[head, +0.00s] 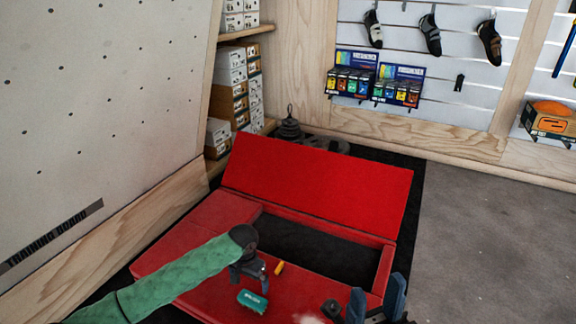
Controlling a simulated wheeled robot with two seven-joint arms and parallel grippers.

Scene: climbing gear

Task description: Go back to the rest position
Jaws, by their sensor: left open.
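My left gripper (250,280), at the end of the green-sleeved arm, is over the red box. It is open, with its dark fingers pointing down, and I see nothing held in it. My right gripper (377,300) is at the bottom edge, right of centre. Its two blue fingers point up and stand apart, with nothing visible between them. The rest of it is cut off by the frame.
The red box (190,238) has its lid (318,180) raised and a dark open compartment (315,248). A teal block (252,301) and a small orange piece (279,268) lie on the red top near my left gripper. The training board (100,90) stands left. Grey floor (490,240) is clear right.

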